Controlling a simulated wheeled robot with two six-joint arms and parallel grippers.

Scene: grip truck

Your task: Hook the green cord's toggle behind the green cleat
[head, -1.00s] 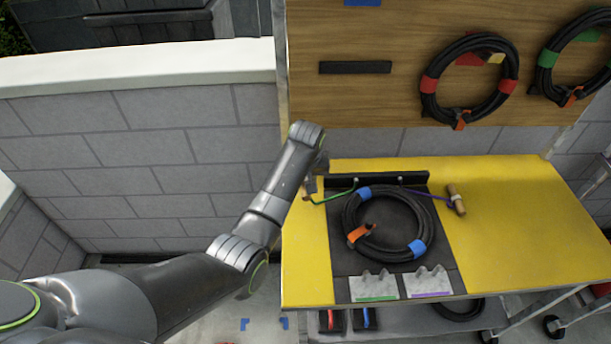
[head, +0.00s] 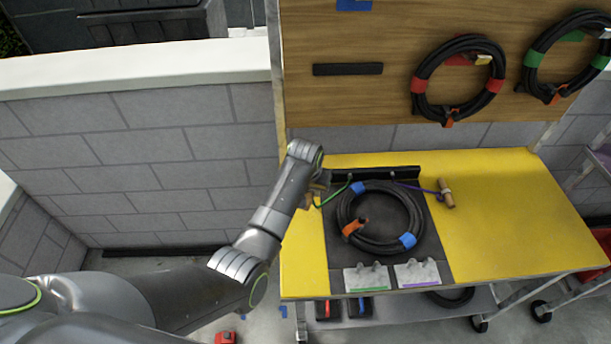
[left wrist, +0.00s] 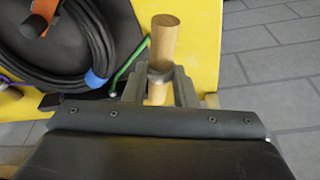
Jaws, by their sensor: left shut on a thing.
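The green cord (head: 335,196) runs from the black bar at the back of the dark mat to a wooden toggle. In the left wrist view the toggle (left wrist: 165,38) is a pale round peg, standing up between the fingers. My left gripper (left wrist: 159,84) is shut on it, close to where the green cord (left wrist: 130,62) meets it. In the head view my left gripper (head: 318,188) is at the mat's left back corner and mostly hides the toggle. The green cleat (head: 367,277), a grey two-horned piece with a green stripe, is at the mat's front edge. My right gripper is out of view.
A coiled black cable (head: 380,218) with blue bands and an orange clip lies on the mat between toggle and cleat. The purple-striped cleat (head: 417,273) stands right of the green one. A purple cord's toggle (head: 446,194) lies on the yellow table (head: 510,210), otherwise clear there.

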